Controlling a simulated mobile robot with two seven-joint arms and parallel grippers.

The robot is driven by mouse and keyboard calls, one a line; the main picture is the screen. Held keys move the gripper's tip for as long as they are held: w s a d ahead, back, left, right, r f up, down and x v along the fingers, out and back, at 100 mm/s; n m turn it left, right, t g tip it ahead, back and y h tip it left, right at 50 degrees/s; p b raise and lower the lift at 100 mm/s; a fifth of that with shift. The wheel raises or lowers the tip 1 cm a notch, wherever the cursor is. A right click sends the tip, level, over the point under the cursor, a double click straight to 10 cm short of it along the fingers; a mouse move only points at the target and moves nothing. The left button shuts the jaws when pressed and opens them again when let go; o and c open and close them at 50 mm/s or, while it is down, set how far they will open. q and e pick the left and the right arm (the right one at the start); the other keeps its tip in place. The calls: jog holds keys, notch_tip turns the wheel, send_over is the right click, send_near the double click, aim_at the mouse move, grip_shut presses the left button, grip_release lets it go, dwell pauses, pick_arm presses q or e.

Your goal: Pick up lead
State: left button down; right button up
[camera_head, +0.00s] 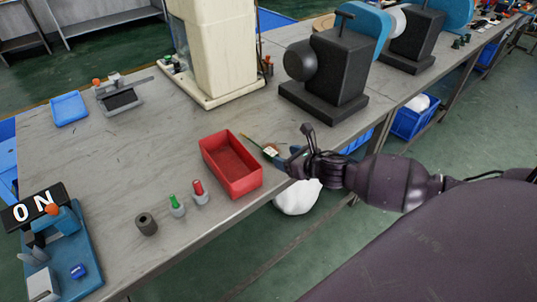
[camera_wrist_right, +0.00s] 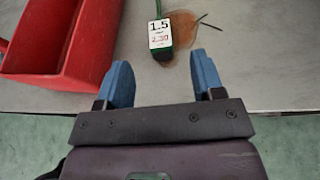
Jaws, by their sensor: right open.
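The lead appears to be a dark green-edged piece with a white label (camera_head: 270,151), lying near the front edge of the table with a thin green length running away from it. In the right wrist view the labelled piece (camera_wrist_right: 160,38) reads "1.5" and sits over a brown patch, its green length leaving the top of the frame. My right gripper (camera_head: 284,160) reaches in from the right beside it. In the right wrist view its blue fingers (camera_wrist_right: 163,65) are apart and empty, with the labelled end just beyond them, roughly between their tips. My left gripper is not seen.
An empty-looking red bin (camera_head: 231,163) stands just left of the lead. A green-topped piece (camera_head: 176,206), a red-topped piece (camera_head: 199,193) and a dark cylinder (camera_head: 147,224) stand further left. A black-based machine (camera_head: 335,75) stands behind. The table's front edge is close to my gripper.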

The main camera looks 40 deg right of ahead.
aim_at(271, 152)
jog(key=shift+w+a+f, duration=0.1)
jog(key=shift+w+f, duration=0.25)
jog(key=shift+w, duration=0.25)
jog(key=shift+w+a+f, duration=0.1)
jog(key=shift+w+f, duration=0.1)
jog(key=shift+w, duration=0.45)
jog(key=b+x, duration=0.1)
jog(key=x, duration=0.3)
jog(key=shift+f, duration=0.15)
jog(key=shift+w, duration=0.4)
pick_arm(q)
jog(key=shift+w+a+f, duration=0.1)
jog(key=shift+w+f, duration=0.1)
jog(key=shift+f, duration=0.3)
